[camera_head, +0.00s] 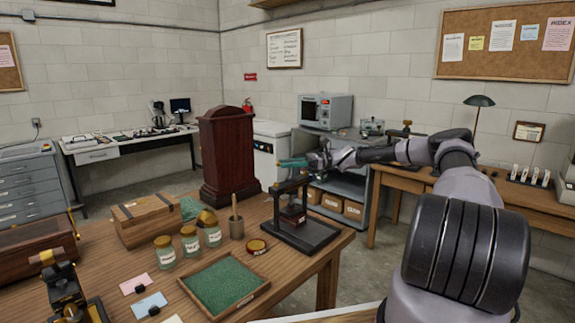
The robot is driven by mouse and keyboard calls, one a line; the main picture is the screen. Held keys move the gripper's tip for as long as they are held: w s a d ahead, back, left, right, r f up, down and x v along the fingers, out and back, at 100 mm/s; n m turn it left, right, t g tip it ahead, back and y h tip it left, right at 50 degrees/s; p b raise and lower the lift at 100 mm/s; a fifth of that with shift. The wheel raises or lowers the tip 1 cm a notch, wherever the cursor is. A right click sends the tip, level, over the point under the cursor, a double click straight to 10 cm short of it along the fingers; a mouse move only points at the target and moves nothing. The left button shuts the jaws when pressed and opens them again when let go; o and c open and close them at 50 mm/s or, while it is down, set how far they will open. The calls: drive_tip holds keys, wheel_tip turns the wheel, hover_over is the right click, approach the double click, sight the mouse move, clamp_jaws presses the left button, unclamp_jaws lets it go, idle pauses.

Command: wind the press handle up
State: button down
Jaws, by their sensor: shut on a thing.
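The press (305,238) is a small black frame on a flat base near the right corner of the wooden table. My arm reaches in from the right, and my gripper (305,161) is at the top of the press, shut on the press handle. The handle is mostly hidden by the gripper. A teal part shows at the gripper's left end; I cannot tell whether it belongs to the gripper or the handle.
Left of the press on the table (330,246) stand a dark wooden cabinet (228,155), a pestle cup (236,227), glass jars (190,241), a wooden chest (146,218) and a green-lined tray (225,285). A grey shelf unit (345,200) stands behind the press.

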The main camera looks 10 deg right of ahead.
drive_tip(key=n+g, duration=0.2)
drive_tip(key=g, duration=0.1)
drive_tip(key=n+g+h, duration=0.1)
drive_tip(key=n+g, duration=0.1)
drive_tip(key=g, duration=0.1)
drive_tip(key=shift+s+h, duration=0.2)
drive_tip(key=shift+h, duration=0.1)
drive_tip(key=shift+s+f+n+g+h, duration=0.1)
drive_tip(key=shift+n+g+h, duration=0.5)
drive_tip(key=shift+g, duration=0.3)
drive_tip(key=shift+s+n+g+h, duration=0.1)
drive_tip(key=shift+n+g+h, duration=0.3)
drive_tip(key=shift+n+g, duration=0.4)
drive_tip(key=shift+s+d+f+n+g+h, duration=0.1)
drive_tip(key=shift+n+g+h, duration=0.3)
drive_tip(key=shift+g+h, duration=0.3)
drive_tip(key=c, duration=0.6)
unclamp_jaws()
drive_tip(key=shift+c, duration=0.2)
drive_tip(key=shift+d, duration=0.1)
